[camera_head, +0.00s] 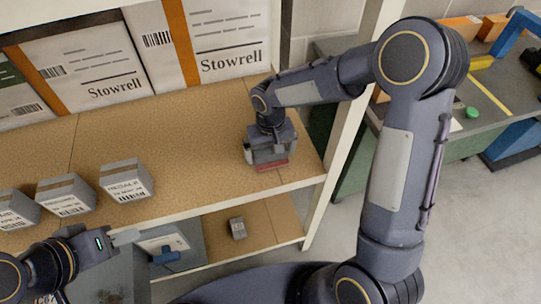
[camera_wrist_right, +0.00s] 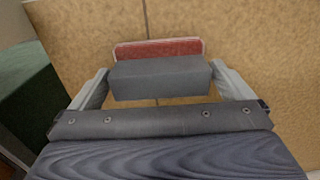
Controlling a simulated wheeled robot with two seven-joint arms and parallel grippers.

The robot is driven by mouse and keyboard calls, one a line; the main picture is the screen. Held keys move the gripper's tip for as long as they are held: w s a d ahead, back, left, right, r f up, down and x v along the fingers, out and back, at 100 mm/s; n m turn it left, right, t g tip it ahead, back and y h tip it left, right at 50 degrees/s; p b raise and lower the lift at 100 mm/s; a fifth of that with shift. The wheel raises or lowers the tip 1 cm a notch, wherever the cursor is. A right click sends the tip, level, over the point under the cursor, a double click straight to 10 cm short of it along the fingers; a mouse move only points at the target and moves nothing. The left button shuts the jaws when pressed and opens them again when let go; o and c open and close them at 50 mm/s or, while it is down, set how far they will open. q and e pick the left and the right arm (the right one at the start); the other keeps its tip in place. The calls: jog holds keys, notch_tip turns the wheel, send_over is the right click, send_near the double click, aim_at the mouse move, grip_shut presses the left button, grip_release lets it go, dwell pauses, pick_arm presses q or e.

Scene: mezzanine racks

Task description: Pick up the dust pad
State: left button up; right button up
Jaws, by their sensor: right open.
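The dust pad, as far as I can tell, is a grey block (camera_wrist_right: 160,79) with a red, pale-rimmed part (camera_wrist_right: 158,49) showing at its far edge in the right wrist view. It rests on the tan shelf board; in the head view its red edge (camera_head: 272,166) shows under my right gripper (camera_head: 270,158). My right gripper is open, with one finger on each side of the grey block and a small gap at each side. My left gripper (camera_head: 126,238) is low at the left, in front of the shelf's edge; its finger opening cannot be made out.
Labelled grey boxes (camera_head: 127,180) stand at the shelf's left front. Large Stowrell cartons (camera_head: 224,40) line the back. A white upright (camera_head: 345,130) stands right of my right gripper. The lower shelf holds a small dark box (camera_head: 237,228). The upper shelf's middle is clear.

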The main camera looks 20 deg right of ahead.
aim_at(270, 150)
jog(key=c, duration=0.7)
jog(key=shift+r, duration=0.5)
notch_tip(270, 150, up, 2)
jog(key=shift+r, duration=0.2)
jog(key=s+a+r, duration=0.2)
jog(key=a+r, duration=0.1)
jog(key=s+a+r, duration=0.3)
jog(key=a, duration=0.1)
jog(key=s+a+r+b, duration=0.1)
jog(key=s+a+r, duration=0.2)
jog(key=a, duration=0.1)
jog(key=shift+a+r, duration=0.25)
jog(key=shift+r, duration=0.1)
